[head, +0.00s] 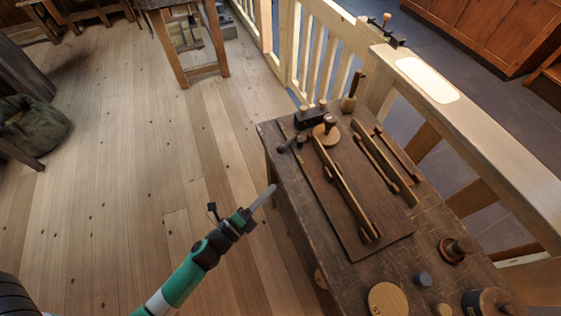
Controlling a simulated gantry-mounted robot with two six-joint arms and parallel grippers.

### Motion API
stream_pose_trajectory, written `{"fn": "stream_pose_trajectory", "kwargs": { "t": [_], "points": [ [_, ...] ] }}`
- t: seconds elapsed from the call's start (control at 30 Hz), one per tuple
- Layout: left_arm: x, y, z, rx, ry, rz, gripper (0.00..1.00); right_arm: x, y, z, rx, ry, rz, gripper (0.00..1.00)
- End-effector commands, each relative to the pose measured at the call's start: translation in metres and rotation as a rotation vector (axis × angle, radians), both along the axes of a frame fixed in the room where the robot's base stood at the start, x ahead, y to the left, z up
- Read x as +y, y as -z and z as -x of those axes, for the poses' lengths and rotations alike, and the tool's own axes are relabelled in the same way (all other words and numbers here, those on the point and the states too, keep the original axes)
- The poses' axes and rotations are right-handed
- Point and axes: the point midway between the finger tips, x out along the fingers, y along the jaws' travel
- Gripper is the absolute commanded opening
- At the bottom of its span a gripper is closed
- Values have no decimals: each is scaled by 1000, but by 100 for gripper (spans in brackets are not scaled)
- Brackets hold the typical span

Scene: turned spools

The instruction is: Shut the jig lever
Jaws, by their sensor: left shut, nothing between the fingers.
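The jig is a dark brown board (350,238) on the workbench, with a long pale-edged bar (342,187) along it. At its far end is a small dark lever-like part (290,143) with a rounded end, beside a dark block (311,116) and a round wooden knob piece (327,130). I cannot tell for sure which part is the jig lever, nor its angle. My left gripper (264,197) is shut and empty. In the picture it shows left of the bench's left edge, apart from the jig. My right gripper is not in view.
More slim bars (385,165) lie on the right of the board. A wooden-handled tool (351,92) stands at the back. Round pieces (388,300) and a dark spool (455,249) sit at the front. A pale railing (480,130) runs along the right. Open floor lies left.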

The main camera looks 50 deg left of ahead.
Motion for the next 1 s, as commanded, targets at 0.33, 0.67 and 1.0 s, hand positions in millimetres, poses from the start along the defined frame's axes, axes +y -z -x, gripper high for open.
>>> {"fn": "stream_pose_trajectory", "kwargs": {
  "t": [0.33, 0.67, 1.0],
  "points": [
    [7, -3, -74, -4, 1, 1, 0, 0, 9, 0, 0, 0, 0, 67],
    [44, -14, -90, -2, -3, 0, 0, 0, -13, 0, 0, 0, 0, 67],
    [48, -12, -90, -1, -1, 1, 0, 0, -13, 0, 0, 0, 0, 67]
  ]
}}
